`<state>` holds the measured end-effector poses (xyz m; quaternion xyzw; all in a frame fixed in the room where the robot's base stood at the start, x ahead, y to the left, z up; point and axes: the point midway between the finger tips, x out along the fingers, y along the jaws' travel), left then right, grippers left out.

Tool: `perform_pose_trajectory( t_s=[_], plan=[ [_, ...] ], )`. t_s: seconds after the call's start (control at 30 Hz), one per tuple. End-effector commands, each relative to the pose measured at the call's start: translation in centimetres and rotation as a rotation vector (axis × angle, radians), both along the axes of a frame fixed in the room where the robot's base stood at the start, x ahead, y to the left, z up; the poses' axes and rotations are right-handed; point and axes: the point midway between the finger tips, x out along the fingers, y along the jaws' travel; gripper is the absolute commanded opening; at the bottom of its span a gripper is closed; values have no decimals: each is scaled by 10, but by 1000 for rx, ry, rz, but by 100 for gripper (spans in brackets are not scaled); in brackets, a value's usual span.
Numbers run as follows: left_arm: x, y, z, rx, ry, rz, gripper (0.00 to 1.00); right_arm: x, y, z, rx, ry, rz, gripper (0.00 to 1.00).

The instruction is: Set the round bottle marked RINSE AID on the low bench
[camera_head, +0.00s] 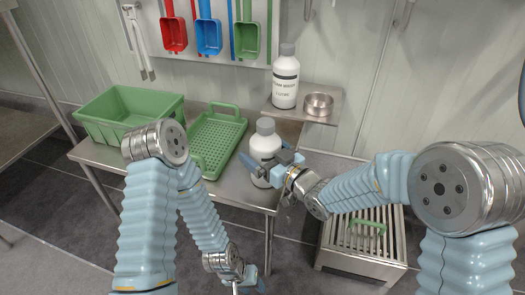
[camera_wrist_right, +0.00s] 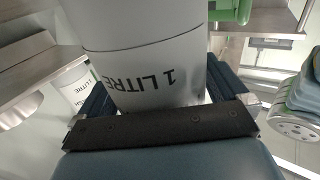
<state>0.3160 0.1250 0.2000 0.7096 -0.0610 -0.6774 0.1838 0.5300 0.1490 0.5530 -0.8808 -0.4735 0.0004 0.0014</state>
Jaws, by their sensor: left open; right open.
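A round white bottle with a grey cap (camera_head: 265,143) stands upright on the steel table; its product name is not readable. In the right wrist view it fills the middle (camera_wrist_right: 150,60), and its label shows "1 LITRE". My right gripper (camera_head: 268,162) is open, with its fingers on either side of this bottle. A second white bottle (camera_head: 286,80) stands on the small wall shelf, with a partly legible label ending in "WASH". The low slatted bench (camera_head: 335,250) is on the floor at right. My left gripper (camera_head: 247,279) is open and empty at the bottom edge, partly cut off.
The steel table (camera_head: 235,193) also bears a green crate (camera_head: 105,118) and a green perforated tray (camera_head: 212,148). A metal bowl (camera_head: 318,104) sits on the wall shelf (camera_head: 330,118). A green handled object (camera_head: 368,224) lies on the bench; its front slats are clear. Coloured scoops (camera_head: 208,38) hang behind.

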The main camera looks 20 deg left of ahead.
Motion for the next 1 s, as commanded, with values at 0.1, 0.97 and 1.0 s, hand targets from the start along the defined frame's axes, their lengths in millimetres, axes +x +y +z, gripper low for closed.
perform_pose_trajectory(
  t_s=[0.1,0.97,1.0],
  plan=[
    [0,0,1,0,-1,0,42,-8,-14,1,1,1,-2,100],
    [0,0,-2,0,0,0,42,-53,-118,-38,-51,114,-82,100],
    [0,0,-2,0,0,0,42,-48,-129,-62,-81,183,-128,100]
  ],
)
